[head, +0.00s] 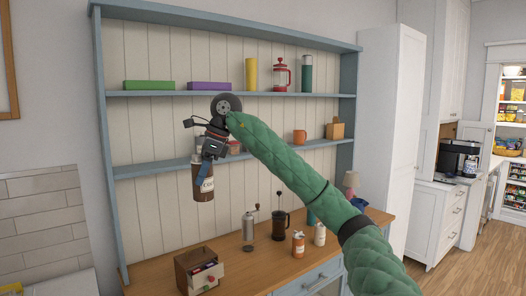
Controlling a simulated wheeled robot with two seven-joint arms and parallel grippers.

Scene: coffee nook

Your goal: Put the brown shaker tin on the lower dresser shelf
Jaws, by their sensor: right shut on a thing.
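The brown shaker tin (203,186), with a pale label, hangs upright below my right gripper (208,158) in the head view. The gripper is shut on its top. The lower dresser shelf (145,169) is a light blue board across the middle of the dresser. The tin shows in front of the shelf, with its body mostly lower in the picture than the shelf's front edge. My right arm hides part of the shelf. My left gripper is not in view.
Above is the upper shelf (170,93) with several items. Below, the counter holds a wooden box (189,277), a grinder (248,227) and a French press (281,224).

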